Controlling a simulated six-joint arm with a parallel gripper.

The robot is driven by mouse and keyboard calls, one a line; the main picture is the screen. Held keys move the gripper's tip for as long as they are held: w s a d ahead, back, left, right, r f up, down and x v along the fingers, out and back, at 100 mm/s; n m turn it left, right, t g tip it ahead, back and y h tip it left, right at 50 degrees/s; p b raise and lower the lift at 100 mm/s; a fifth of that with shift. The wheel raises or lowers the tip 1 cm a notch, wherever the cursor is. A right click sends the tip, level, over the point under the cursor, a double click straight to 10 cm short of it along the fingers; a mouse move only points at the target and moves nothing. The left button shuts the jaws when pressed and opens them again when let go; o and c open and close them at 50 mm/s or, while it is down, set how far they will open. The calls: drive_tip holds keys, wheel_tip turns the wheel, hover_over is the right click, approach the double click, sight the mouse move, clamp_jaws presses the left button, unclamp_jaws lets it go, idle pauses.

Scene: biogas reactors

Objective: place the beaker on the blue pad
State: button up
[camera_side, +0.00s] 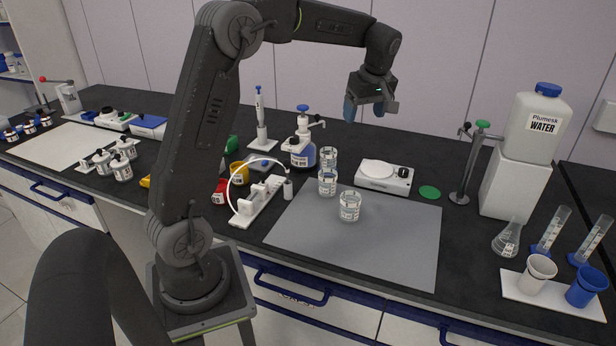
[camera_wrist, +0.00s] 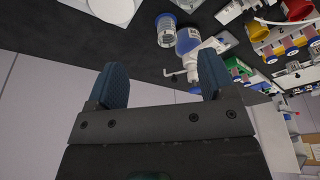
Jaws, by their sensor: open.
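Three clear glass beakers with white markings stand upright: a rear beaker (camera_side: 328,158), a middle beaker (camera_side: 327,183) and a front beaker (camera_side: 350,207) on the grey mat. One beaker (camera_wrist: 167,32) also shows in the wrist view.
The grey mat (camera_side: 390,240) is mostly clear. A white stirrer (camera_side: 384,177), a blue dispenser bottle (camera_side: 302,157) and a tubing rack (camera_side: 257,200) surround the beakers. A stand (camera_side: 468,165), water container (camera_side: 530,125) and flask (camera_side: 507,240) stand at the right.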

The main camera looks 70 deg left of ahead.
drive_tip(key=s+d+r+m+t+h, duration=0.1)
drive_tip(key=s+d+r+m+t, duration=0.3)
drive_tip(key=s+d+m, duration=0.75)
drive_tip(key=s+d+f+m+t+h, duration=0.1)
drive_tip(key=s+d+f+m, duration=0.3)
drive_tip(key=s+d, duration=0.6)
drive_tip(key=s+m+h, duration=0.1)
drive_tip(key=s+m, duration=0.1)
drive_tip(key=shift+s+m+t, duration=0.3)
drive_tip(key=shift+m, duration=0.05)
